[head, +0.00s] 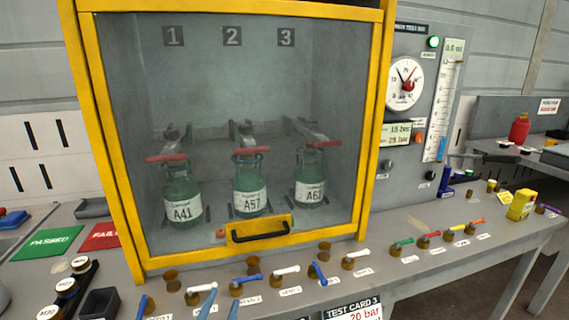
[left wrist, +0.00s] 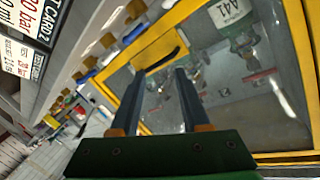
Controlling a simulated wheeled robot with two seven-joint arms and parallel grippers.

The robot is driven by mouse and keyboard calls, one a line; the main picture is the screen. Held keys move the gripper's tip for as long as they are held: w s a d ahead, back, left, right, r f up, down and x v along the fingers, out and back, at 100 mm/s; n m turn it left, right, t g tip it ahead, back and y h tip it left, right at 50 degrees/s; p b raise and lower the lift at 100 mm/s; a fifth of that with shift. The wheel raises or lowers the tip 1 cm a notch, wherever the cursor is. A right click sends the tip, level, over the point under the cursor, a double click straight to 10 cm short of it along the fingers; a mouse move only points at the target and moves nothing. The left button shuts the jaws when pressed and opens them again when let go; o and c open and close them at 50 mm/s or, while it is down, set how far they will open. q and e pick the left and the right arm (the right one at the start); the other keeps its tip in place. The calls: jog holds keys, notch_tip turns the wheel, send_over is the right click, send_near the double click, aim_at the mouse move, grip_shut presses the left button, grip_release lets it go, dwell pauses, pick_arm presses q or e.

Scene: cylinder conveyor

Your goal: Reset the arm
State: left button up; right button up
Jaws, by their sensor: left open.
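My left gripper (head: 220,298) shows at the bottom edge of the head view, with two blue fingers in front of the valve row. In the left wrist view the left gripper (left wrist: 160,73) is open, its two dark fingers apart with nothing between them. They point toward the yellow-framed cabinet (head: 378,110) and its black handle (head: 261,236). The handle also shows in the left wrist view (left wrist: 163,59), beyond the fingertips. I cannot tell the exact distance to it. My right gripper is not in view.
Green cylinders labelled A41 (head: 182,209), A57 (head: 249,201) and A62 (head: 310,192) stand behind the closed cabinet window. Several small valves, one with a white handle (head: 286,269), line the bench front. A gauge panel (head: 412,110) stands right. A green PASSED mat (head: 48,243) lies left.

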pick_arm(q)
jog(key=s+a+f+n+g+p, duration=0.2)
jog(key=s+f+g, duration=0.5)
jog(key=s+f, duration=1.1)
jog(key=s+a+f+n+g+p, duration=0.2)
jog(key=s+a+f+g+p, duration=0.3)
jog(key=s+f, duration=1.3)
jog(key=f+g+p, duration=0.1)
jog(key=g, duration=0.2)
jog(key=shift+s+f+n+g+y, duration=0.2)
jog(key=shift+f+n+g+y, duration=0.1)
jog(key=shift+f+y, duration=0.1)
dwell(3.7)
